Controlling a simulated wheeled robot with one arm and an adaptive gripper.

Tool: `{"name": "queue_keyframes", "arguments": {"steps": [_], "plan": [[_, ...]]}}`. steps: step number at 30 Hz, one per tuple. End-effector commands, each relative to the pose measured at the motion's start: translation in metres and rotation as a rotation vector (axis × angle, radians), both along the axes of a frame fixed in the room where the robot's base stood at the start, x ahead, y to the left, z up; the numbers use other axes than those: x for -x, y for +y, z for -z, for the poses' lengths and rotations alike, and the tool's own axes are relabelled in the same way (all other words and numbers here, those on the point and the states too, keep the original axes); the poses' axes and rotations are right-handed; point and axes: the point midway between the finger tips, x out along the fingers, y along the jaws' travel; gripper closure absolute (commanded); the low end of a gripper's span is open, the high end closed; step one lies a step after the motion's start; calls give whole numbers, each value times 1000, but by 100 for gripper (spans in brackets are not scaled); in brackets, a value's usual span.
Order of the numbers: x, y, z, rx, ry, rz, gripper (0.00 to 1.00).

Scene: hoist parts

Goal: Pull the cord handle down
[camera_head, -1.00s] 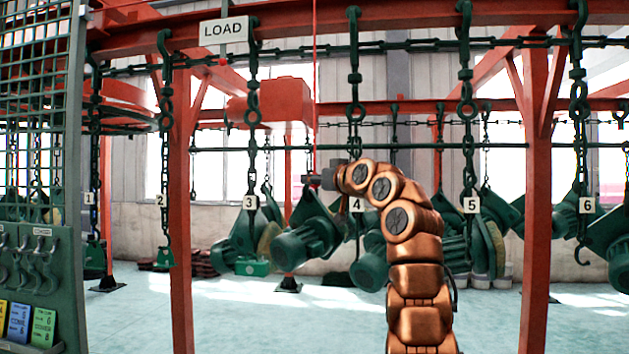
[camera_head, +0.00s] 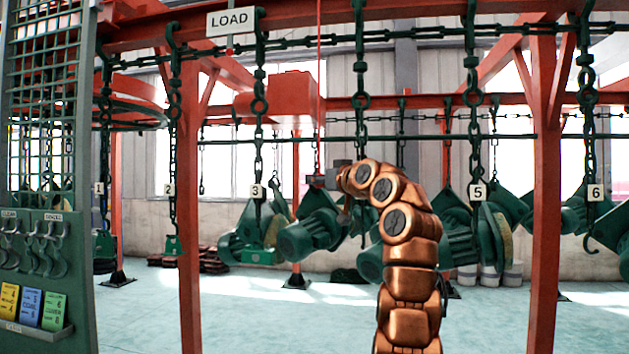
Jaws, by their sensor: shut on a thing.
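The red cord (camera_head: 318,110) hangs straight down from above the top beam, left of the middle of the picture. Its lower end meets my gripper (camera_head: 318,181), where a small reddish handle (camera_head: 313,182) shows between or beside the dark fingers. My gripper is shut on the handle. It points left at the end of my bent copper-coloured arm. The fingers are small and dark here, and most of the handle is hidden by them.
A LOAD sign (camera_head: 230,21) hangs from the red overhead beam. Dark chains hang in a row with numbered tags; tag 5 (camera_head: 477,192) is right of my arm. Green motors (camera_head: 310,236) hang behind. A tool rack (camera_head: 45,230) stands at left. The floor is open.

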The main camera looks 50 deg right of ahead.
Motion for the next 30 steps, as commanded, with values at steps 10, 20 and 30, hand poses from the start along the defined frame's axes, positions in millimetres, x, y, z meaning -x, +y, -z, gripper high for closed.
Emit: {"name": "queue_keyframes", "arguments": {"steps": [10, 20, 30], "plan": [[0, -1, 1, -2, 3, 0, 47], [-1, 0, 1, -1, 2, -1, 40], [13, 4, -1, 2, -4, -3, 40]]}}
